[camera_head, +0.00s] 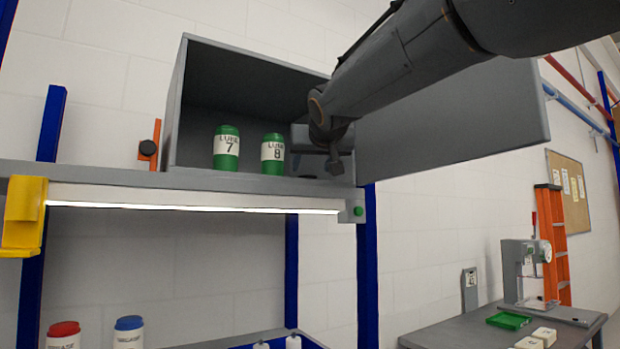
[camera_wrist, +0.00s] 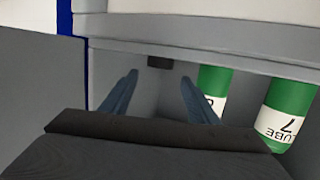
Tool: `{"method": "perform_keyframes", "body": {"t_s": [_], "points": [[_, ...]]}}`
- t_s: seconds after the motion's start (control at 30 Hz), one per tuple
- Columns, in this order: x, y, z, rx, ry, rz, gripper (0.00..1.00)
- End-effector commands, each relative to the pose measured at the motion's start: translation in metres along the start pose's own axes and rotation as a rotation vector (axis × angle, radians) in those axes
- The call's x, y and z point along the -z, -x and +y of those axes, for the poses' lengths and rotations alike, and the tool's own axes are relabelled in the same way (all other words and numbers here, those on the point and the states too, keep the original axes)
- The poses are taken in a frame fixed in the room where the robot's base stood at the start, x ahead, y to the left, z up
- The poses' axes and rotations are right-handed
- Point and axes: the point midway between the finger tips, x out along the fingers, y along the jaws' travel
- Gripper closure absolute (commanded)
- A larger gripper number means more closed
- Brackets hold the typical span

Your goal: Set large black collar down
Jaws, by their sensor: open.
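My gripper (camera_head: 335,166) reaches to the right end of an open grey cabinet (camera_head: 176,105) on the upper shelf. In the wrist view its two blue-grey fingers (camera_wrist: 158,78) are spread apart with nothing visible between them. A small dark block (camera_wrist: 159,62) shows just beyond the fingertips. It may be the large black collar, but its shape is too small to tell, and I cannot tell whether it touches a finger.
Two green bottles, Lube 7 (camera_head: 227,148) and Lube 8 (camera_head: 272,152), stand in the cabinet left of my gripper. The cabinet's grey door (camera_head: 450,120) is open to the right, behind my arm. A lit strip (camera_head: 190,204) runs under the shelf.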

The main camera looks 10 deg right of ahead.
Motion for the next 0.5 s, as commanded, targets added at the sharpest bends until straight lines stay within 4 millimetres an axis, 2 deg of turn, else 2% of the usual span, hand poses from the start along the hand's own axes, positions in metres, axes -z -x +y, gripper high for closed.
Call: {"method": "perform_keyframes", "body": {"t_s": [0.03, 0.2, 0.33, 0.5], "points": [[-0.001, 0.011, 0.000, 0.000, -0.001, 0.003, 0.45], [0.000, 0.037, 0.000, 0.000, -0.001, 0.002, 0.45], [-0.001, 0.049, 0.000, 0.000, 0.000, 0.000, 0.45], [0.000, 0.054, 0.000, 0.000, 0.000, 0.000, 0.45]]}}
